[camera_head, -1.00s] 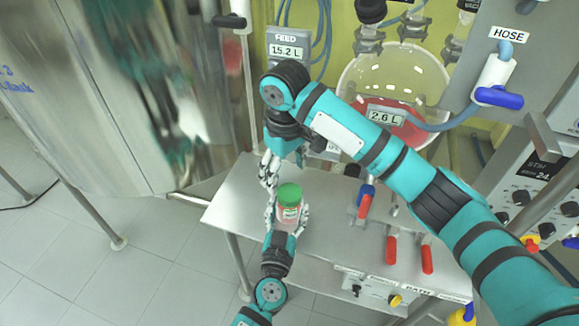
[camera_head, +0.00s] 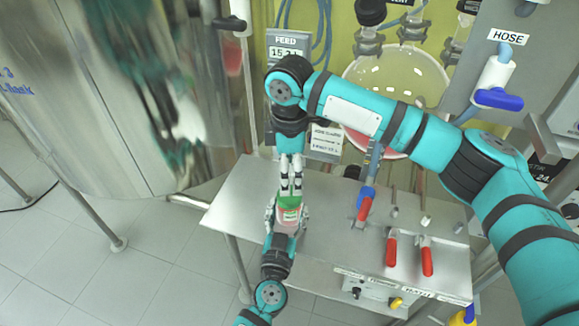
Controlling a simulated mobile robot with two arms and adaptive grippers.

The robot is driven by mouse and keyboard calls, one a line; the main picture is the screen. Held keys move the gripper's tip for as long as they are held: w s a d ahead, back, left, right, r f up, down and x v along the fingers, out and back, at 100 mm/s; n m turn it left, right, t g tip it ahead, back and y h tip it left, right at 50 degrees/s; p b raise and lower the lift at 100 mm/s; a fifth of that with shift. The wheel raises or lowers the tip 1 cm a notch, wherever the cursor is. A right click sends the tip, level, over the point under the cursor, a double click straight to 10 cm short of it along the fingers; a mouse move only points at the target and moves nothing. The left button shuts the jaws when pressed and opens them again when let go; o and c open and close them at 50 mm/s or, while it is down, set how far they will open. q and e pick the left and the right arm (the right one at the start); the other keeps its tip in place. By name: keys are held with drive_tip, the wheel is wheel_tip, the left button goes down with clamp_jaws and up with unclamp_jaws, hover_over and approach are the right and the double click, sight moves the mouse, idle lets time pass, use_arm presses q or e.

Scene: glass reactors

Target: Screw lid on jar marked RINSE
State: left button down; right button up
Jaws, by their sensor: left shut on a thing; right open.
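The jar (camera_head: 287,217) is small and reddish with a pale label, and a green lid (camera_head: 289,202) sits on its top. Its label is too small to read. My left gripper (camera_head: 286,222) comes from below and is shut around the jar's body, above the near left part of the metal table. My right gripper (camera_head: 290,190) points down from above, its fingers open just over and behind the green lid. I cannot tell whether the fingertips touch the lid or how tightly it sits.
The metal table (camera_head: 240,200) has bare room to the left. A round glass reactor (camera_head: 400,80) and the HOSE panel (camera_head: 508,35) stand behind. A shiny steel tank (camera_head: 110,100) fills the left.

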wheel_tip(320, 180, down, 7)
drive_tip(key=shift+f, duration=0.2)
drive_tip(key=shift+c, duration=0.3)
drive_tip(key=c, duration=1.2)
drive_tip(key=o, duration=1.4)
drive_tip(key=shift+r, duration=0.1)
wheel_tip(320, 180, up, 12)
